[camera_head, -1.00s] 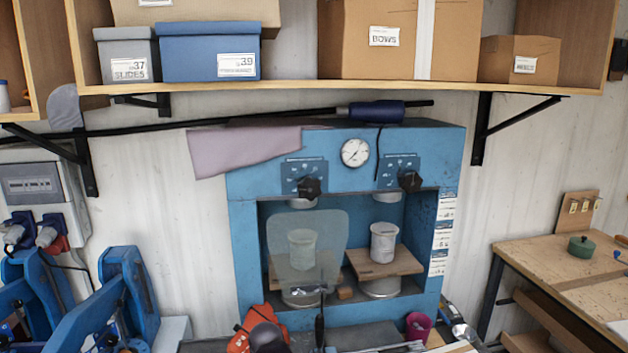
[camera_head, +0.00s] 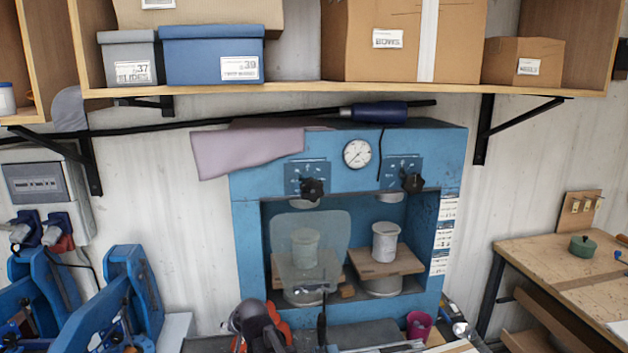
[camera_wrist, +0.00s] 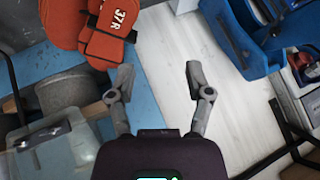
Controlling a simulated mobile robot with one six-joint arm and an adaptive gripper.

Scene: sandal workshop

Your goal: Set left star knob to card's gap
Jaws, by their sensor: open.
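The left star knob (camera_head: 313,187) is black and sits on a marked dial plate on the blue press (camera_head: 247,235). A matching right knob (camera_head: 411,182) sits on a second plate. Several white printed cards (camera_head: 446,235) run down the press's right side; their print is too small to read. My gripper (camera_head: 262,318) is low in front of the press, below and left of the left knob. The wrist view does not show the knobs.
A clear shield (camera_head: 308,255) hangs before the press's left bay. A round gauge (camera_head: 357,153) sits between the knobs. A pink sheet (camera_head: 245,154) drapes over the press's top left. Orange pieces marked 37R (camera_wrist: 110,35) lie near my gripper. A shelf (camera_head: 330,98) with boxes overhangs.

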